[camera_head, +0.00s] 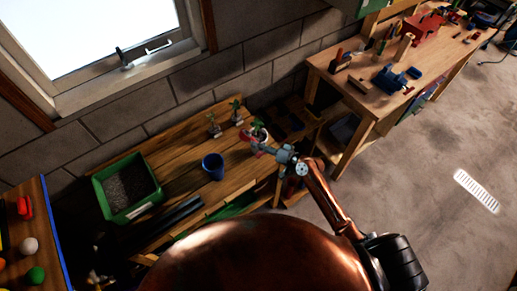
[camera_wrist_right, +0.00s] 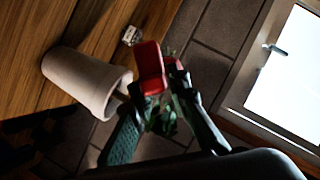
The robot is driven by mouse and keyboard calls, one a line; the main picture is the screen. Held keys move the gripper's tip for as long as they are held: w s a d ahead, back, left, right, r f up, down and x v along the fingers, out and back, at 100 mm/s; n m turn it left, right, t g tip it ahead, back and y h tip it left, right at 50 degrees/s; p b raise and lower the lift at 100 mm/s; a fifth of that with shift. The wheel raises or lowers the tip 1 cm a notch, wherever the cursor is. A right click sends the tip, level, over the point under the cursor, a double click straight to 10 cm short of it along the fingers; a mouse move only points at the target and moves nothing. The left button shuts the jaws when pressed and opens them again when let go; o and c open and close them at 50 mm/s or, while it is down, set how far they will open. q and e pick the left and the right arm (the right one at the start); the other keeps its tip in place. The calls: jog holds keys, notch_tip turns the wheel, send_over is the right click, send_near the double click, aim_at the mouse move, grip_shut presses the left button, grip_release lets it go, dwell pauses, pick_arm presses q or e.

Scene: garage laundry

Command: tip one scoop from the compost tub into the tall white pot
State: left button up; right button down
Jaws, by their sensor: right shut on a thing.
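The green compost tub (camera_head: 148,205) stands on the left of the wooden bench, with dark compost inside. My right gripper (camera_head: 266,149) is over the bench's right end, shut on a red scoop (camera_head: 247,139). In the right wrist view the red scoop (camera_wrist_right: 149,66) sits between the fingers. The tall white pot (camera_wrist_right: 82,78) stands close beside it there. In the head view a pale pot (camera_head: 261,135) shows just behind the gripper, partly hidden. I cannot tell whether the scoop holds compost. My left gripper is not in view.
A blue pot (camera_head: 213,167) stands mid-bench, left of the gripper. Small potted seedlings (camera_head: 214,126) stand near the wall. A workbench (camera_head: 345,87) with tools is at the right. Bare bench lies between tub and blue pot.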

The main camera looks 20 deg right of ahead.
jog(key=shift+w+d+m+y+b, duration=0.15)
jog(key=shift+d+m+y+b, duration=0.35)
jog(key=shift+m+b, duration=0.8)
jog(key=shift+d+r+m+t+y+b, duration=0.1)
jog(key=shift+r+m+t+y+b, duration=0.3)
jog(key=shift+b, duration=0.8)
jog(key=shift+f, duration=0.1)
notch_tip(320, 180, up, 6)
jog(key=p, duration=0.4)
jog(key=shift+p, duration=0.3)
jog(key=shift+f, duration=0.1)
